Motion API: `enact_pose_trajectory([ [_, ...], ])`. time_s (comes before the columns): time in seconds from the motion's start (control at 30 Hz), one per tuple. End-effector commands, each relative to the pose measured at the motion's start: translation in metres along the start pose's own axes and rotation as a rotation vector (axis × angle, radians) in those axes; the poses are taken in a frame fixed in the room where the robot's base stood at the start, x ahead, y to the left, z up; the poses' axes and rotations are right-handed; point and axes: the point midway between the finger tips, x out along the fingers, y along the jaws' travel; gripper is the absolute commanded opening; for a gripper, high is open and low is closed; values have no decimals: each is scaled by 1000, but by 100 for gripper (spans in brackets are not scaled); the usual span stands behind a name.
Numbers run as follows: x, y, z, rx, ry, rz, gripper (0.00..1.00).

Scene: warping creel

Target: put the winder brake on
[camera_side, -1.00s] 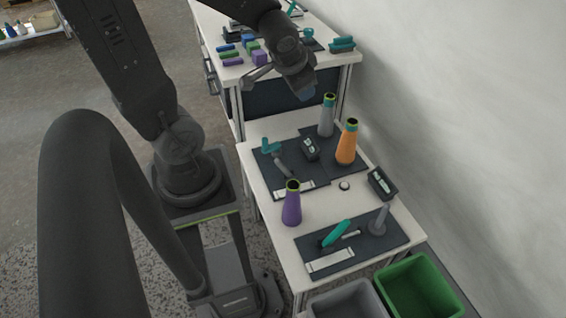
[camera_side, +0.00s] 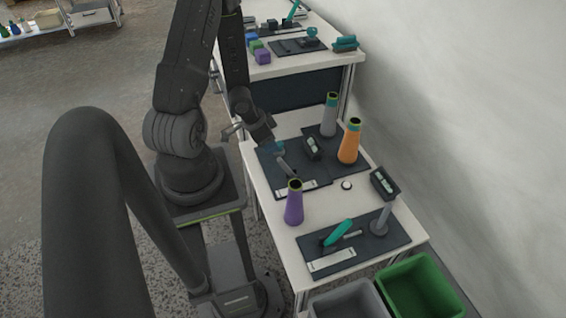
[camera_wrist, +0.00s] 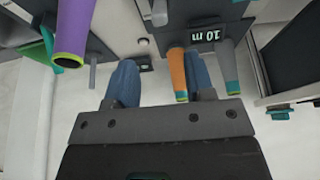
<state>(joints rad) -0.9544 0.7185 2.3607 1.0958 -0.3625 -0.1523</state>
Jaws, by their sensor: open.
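Two teal-handled levers could be the winder brake, and I cannot read their label plates. One lever (camera_side: 337,233) stands tilted on the near dark panel (camera_side: 392,239). The other lever's grey shaft (camera_side: 286,166) shows on the middle panel (camera_side: 322,172), its teal handle mostly hidden behind my gripper. My gripper (camera_side: 273,148) is open, at the left edge of that panel by the handle; I cannot tell whether they touch. In the wrist view my two blue fingers (camera_wrist: 163,82) are apart, and the levers are not clear there.
A purple cone (camera_side: 293,204), an orange cone (camera_side: 350,142) and a grey cone (camera_side: 329,116) stand on the bench. Two small displays (camera_side: 384,182) and a white button (camera_side: 346,185) are nearby. Grey and green bins (camera_side: 418,287) stand in front. Another bench (camera_side: 345,60) is behind.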

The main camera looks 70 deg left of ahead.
Motion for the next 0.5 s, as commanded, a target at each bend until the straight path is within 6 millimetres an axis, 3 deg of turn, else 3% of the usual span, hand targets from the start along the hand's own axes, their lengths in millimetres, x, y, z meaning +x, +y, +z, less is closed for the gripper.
enact_pose_trajectory([
  [0.5,89,1,1,3,-4,1,49],
])
